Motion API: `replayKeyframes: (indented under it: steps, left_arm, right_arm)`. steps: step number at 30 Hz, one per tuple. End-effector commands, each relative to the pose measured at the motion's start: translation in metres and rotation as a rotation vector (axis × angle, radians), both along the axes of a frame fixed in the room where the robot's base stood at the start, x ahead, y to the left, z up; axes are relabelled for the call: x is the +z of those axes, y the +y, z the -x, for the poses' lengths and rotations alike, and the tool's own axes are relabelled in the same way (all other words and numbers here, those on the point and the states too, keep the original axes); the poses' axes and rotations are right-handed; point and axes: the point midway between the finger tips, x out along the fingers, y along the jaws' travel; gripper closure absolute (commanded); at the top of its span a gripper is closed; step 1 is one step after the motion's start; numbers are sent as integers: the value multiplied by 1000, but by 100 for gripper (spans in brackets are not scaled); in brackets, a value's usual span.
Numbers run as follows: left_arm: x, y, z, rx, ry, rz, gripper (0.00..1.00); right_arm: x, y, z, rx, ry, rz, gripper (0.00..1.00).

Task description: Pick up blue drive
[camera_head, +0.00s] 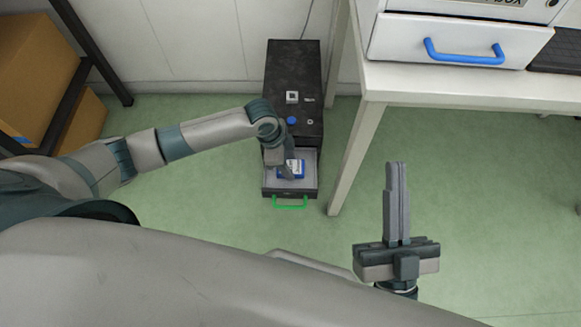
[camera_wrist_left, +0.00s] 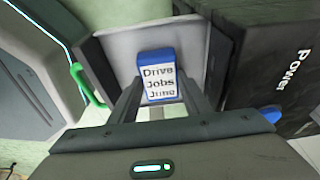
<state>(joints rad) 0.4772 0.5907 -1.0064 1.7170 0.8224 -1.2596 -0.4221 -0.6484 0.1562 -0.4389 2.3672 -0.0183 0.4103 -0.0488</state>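The blue drive (camera_head: 291,169) has a white label and lies in the pulled-out grey drawer (camera_head: 312,157) of a black box (camera_head: 292,75). In the left wrist view the blue drive (camera_wrist_left: 158,75) shows its label, reading "Drive Jobs" and a third, partly covered line. My left gripper (camera_head: 286,170) reaches down over the drawer. In the left wrist view my left gripper (camera_wrist_left: 160,95) is open, with one finger on each side of the drive's near end; I cannot tell if they touch it. My right gripper (camera_head: 396,168) looks shut and empty, away from the drawer.
The drawer has a green handle (camera_head: 290,204). A blue button (camera_head: 291,121) sits on the black box. A white table (camera_head: 440,85) with a blue-handled drawer unit (camera_head: 463,54) stands right. A shelf with cardboard boxes (camera_head: 35,70) is at left. Green floor is clear in front.

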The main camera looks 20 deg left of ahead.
Motion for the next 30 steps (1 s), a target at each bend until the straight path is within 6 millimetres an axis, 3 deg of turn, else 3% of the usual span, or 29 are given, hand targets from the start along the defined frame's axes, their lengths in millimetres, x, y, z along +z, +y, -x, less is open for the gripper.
replayKeyframes:
  steps: [14,25,30]
  left_arm:
    - [8,0,-1,0,-1,1,83]
    - [45,0,-1,-1,-2,2,83]
    - [61,-16,24,-3,-1,4,83]
  right_arm:
    - [-3,1,-4,2,30,12,100]
    - [-43,1,-29,5,263,100,100]
    - [-72,-2,-39,9,422,154,100]
